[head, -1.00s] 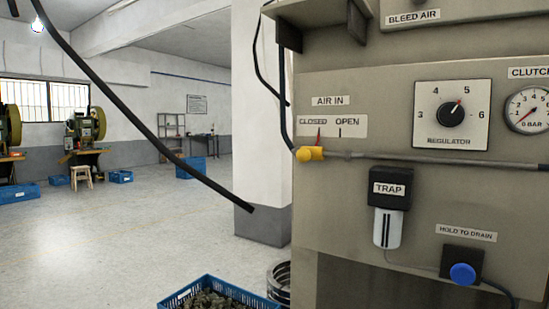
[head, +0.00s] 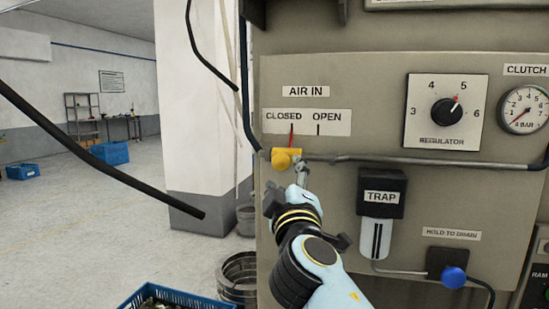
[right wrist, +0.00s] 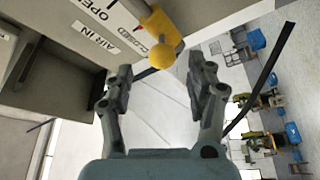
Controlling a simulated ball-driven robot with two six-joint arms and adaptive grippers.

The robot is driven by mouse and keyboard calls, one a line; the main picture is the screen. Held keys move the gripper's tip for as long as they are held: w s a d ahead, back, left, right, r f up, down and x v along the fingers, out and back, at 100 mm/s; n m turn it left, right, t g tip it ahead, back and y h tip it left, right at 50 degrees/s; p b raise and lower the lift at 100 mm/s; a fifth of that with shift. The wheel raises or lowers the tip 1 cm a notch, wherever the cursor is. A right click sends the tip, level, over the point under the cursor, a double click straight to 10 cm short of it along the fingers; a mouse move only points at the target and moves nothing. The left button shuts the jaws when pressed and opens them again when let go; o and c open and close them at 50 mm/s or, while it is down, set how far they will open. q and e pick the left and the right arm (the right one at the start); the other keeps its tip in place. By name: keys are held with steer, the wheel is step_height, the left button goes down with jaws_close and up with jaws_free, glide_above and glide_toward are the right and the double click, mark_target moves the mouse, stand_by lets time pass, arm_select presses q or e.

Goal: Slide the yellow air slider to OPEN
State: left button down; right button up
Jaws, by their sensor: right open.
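The yellow air slider (head: 287,158) sits on the grey pipe of the panel, below the red mark at CLOSED on the AIR IN label (head: 308,122). OPEN is marked just to its right. My right gripper (head: 287,187) is just below the slider in the head view, its fingers partly hidden by the wrist. In the right wrist view the gripper (right wrist: 157,88) is open and empty, and the slider's yellow knob (right wrist: 162,53) stands beyond the fingertips, roughly between them. No contact shows. My left gripper is not in view.
The trap (head: 382,196) hangs below the pipe, right of my right gripper. The regulator dial (head: 446,112) and the blue drain button (head: 453,277) are further right. A black cable (head: 100,160) crosses the left side. A blue crate (head: 165,297) stands below.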

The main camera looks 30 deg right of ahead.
mark_target(285, 166)
steer(key=p+x, duration=0.2)
steer(key=x, duration=0.6)
steer(key=shift+a, duration=0.1)
steer(key=shift+w+d, duration=0.25)
steer(key=shift+w, duration=0.25)
steer(key=shift+s+a+r, duration=0.1)
jaws_close()
